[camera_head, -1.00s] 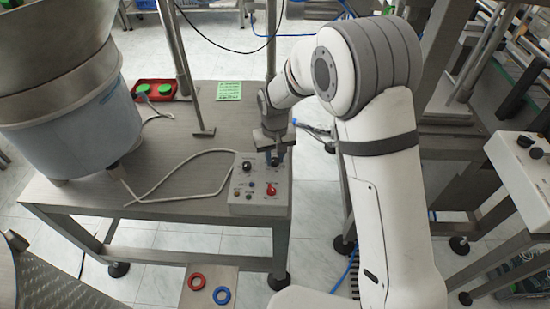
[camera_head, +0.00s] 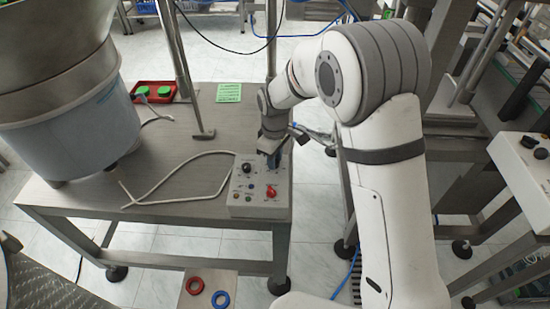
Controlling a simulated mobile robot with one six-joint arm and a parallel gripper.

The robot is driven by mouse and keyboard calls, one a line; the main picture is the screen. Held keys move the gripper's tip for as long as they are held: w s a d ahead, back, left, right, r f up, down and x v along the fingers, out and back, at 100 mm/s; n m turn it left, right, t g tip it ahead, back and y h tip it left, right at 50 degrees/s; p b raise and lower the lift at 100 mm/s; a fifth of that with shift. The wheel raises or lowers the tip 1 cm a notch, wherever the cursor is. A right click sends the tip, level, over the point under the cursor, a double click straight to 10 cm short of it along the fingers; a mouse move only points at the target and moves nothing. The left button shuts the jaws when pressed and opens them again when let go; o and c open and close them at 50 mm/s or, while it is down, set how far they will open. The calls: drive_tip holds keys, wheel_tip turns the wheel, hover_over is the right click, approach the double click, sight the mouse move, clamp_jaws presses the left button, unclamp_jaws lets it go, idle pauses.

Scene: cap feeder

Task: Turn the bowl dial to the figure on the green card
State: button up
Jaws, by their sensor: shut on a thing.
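The grey control box (camera_head: 243,204) sits at the right front corner of the metal table. On its sloped face are a black knob (camera_head: 247,168) at the upper left, a red knob (camera_head: 270,191) lower right and several small buttons. My gripper (camera_head: 273,163) reaches down at the box's upper right and is shut on a dial there. The gripper hides most of this dial, so its pointer and scale cannot be read. The green card (camera_head: 229,92) lies flat at the table's back; its writing is too small to read.
The large feeder bowl (camera_head: 62,115) stands at the left of the table (camera_head: 165,165). A red tray (camera_head: 153,92) with green round pieces and a metal post (camera_head: 181,75) are behind. A pale cable (camera_head: 165,202) lies across the table.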

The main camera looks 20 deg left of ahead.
drive_tip(key=shift+r, duration=0.1)
idle(0.3)
drive_tip(key=o, duration=1)
wheel_tip(320, 180, up, 8)
drive_tip(key=shift+f, duration=0.15)
idle(0.3)
